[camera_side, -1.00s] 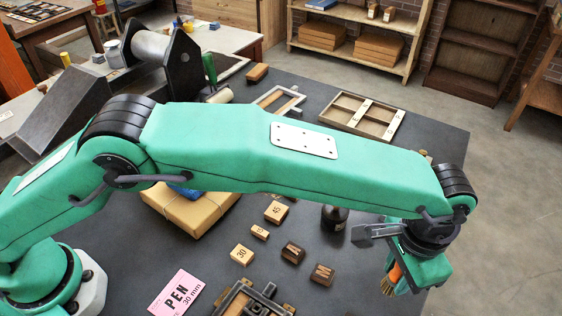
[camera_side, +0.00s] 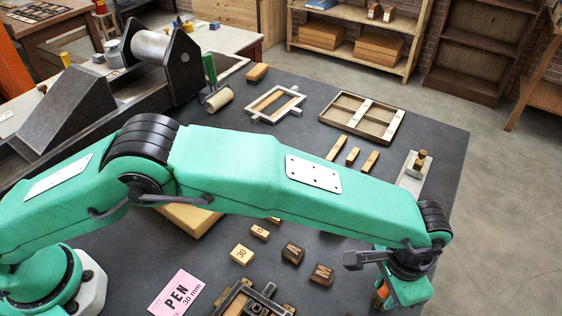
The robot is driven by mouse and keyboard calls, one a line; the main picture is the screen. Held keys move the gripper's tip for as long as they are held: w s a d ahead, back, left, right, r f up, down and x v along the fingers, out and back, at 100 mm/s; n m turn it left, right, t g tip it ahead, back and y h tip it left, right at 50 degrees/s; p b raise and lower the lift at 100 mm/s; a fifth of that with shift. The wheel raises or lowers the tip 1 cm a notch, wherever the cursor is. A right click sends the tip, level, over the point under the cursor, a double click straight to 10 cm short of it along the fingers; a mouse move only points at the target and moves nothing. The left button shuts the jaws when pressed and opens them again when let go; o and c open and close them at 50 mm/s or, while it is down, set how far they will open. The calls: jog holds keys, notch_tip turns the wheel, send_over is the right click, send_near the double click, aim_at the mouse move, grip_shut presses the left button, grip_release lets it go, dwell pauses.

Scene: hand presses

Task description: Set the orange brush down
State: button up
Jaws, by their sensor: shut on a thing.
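My gripper (camera_side: 388,285) is at the right side of the dark table, near its right edge. It points down and is shut on the orange brush (camera_side: 381,295). Only a small part of the brush shows, an orange piece with brown bristles below my gripper; the rest is hidden by the gripper. I cannot tell whether the bristles touch the table top.
Wooden blocks, one marked 30 (camera_side: 241,254), and a pink card (camera_side: 177,294) lie left of my gripper. A frame with a dark block (camera_side: 252,301) is at the front. A grey plate with a wooden knob (camera_side: 414,173), a divided tray (camera_side: 362,115) and a roller (camera_side: 219,99) lie behind my arm.

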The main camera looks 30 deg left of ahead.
jog(key=shift+f, duration=0.15)
jog(key=o, duration=1)
notch_tip(320, 180, up, 12)
jog(key=shift+r, duration=0.2)
dwell(0.6)
